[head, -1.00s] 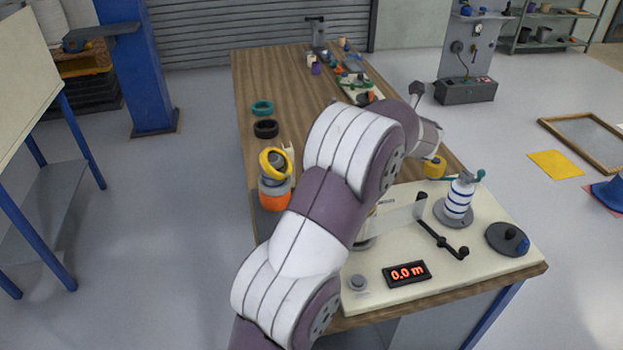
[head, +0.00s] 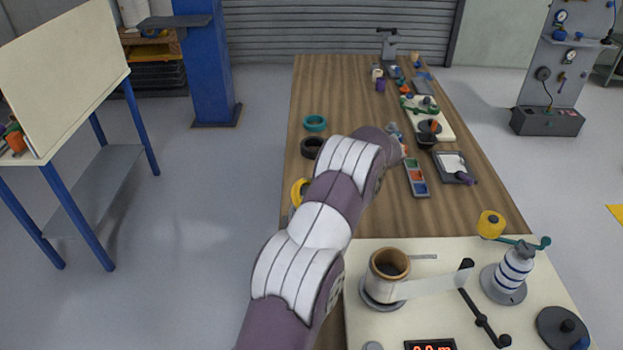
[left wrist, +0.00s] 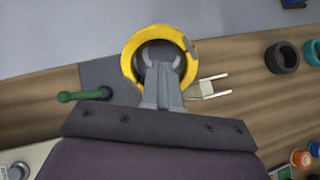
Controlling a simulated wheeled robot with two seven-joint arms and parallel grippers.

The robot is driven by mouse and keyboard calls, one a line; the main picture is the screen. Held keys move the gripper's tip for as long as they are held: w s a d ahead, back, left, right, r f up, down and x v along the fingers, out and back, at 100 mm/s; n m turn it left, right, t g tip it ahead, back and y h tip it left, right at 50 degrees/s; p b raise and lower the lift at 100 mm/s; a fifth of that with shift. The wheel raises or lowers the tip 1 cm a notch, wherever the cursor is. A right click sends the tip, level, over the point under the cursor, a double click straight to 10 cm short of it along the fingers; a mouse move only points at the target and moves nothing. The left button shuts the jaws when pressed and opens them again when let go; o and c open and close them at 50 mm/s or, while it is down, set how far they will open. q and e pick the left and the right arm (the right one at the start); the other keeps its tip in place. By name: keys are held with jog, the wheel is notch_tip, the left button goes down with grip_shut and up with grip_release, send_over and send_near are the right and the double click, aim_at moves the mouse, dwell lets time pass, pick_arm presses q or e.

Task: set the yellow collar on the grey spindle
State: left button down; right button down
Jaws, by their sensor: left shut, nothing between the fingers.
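The yellow collar (left wrist: 130,66) shows as a ring in the left wrist view. It appears around a rounded grey part, likely the grey spindle (left wrist: 158,48); I cannot tell how far down it sits or whether it is level. In the head view, only an edge of the collar (head: 297,190) shows beside my left arm. My left gripper (left wrist: 161,70) is shut and empty, its fingers over the near side of the ring opening; contact is unclear. The arm hides this gripper in the head view. My right gripper is not in view.
A white two-pronged fork (left wrist: 210,87) and a green handle (left wrist: 84,95) flank the collar. A black ring (head: 312,147) and a teal ring (head: 315,123) lie farther back. A cream board (head: 420,260) with a brown roll (head: 390,265) occupies the front right.

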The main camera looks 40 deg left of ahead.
aim_at(299, 185)
pick_arm(q)
jog(key=shift+s+a+r+p, duration=0.2)
jog(key=shift+s+a, duration=0.2)
jog(key=shift+a, duration=0.2)
jog(key=shift+s+a+r+p, duration=0.15)
jog(key=shift+s+a, duration=0.2)
jog(key=shift+a, duration=0.2)
jog(key=shift+w+a+f, duration=0.1)
jog(key=shift+a+f, duration=0.05)
jog(key=shift+s+a+f+b, duration=0.2)
jog(key=shift+a+b, duration=0.35)
jog(key=shift+b, duration=0.3)
jog(key=shift+s+a+r, duration=0.1)
jog(key=shift+a+r, duration=0.05)
jog(key=shift+r, duration=0.05)
